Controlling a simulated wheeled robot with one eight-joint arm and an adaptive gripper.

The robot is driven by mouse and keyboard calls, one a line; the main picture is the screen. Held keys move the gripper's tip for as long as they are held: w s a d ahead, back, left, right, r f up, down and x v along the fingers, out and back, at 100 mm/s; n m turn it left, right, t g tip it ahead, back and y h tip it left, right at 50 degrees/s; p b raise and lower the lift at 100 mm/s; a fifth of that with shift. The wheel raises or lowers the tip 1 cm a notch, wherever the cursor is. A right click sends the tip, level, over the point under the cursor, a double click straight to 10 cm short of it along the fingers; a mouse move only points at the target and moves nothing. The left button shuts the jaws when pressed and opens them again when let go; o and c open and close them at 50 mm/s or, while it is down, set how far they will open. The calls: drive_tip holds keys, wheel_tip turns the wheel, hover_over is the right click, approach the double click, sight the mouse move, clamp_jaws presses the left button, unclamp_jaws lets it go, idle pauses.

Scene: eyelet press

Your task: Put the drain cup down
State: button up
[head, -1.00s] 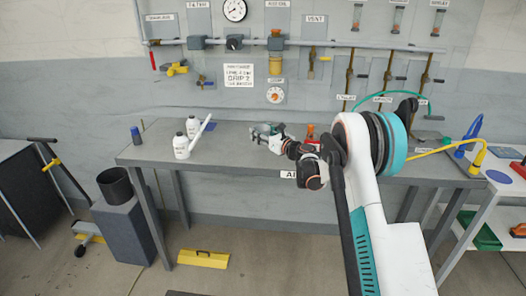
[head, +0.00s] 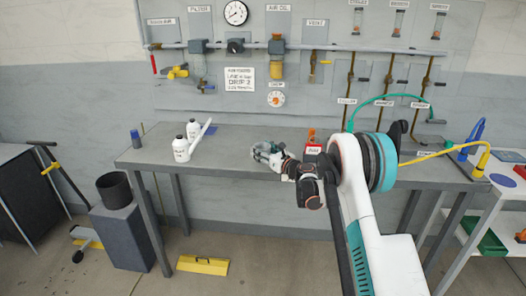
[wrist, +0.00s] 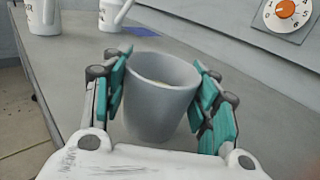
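The drain cup (wrist: 160,100) is a plain grey tapered cup, upright and open at the top, in the middle of the wrist view. My gripper (wrist: 164,88) has its teal-padded fingers on both sides of the cup, and the pads appear to touch its wall. In the head view my gripper (head: 268,152) is low over the workbench (head: 230,148), near its front edge. The cup is small and mostly hidden by the fingers there. I cannot tell whether its base touches the bench.
Two white bottles (head: 187,140) stand on the bench to the left, by a blue pad (head: 210,130). A red-labelled item (head: 312,148) is just right of my gripper. The pipe panel is behind. Bench between bottles and gripper is clear.

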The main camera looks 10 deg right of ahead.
drive_tip(key=o, duration=0.4)
drive_tip(key=shift+c, duration=0.2)
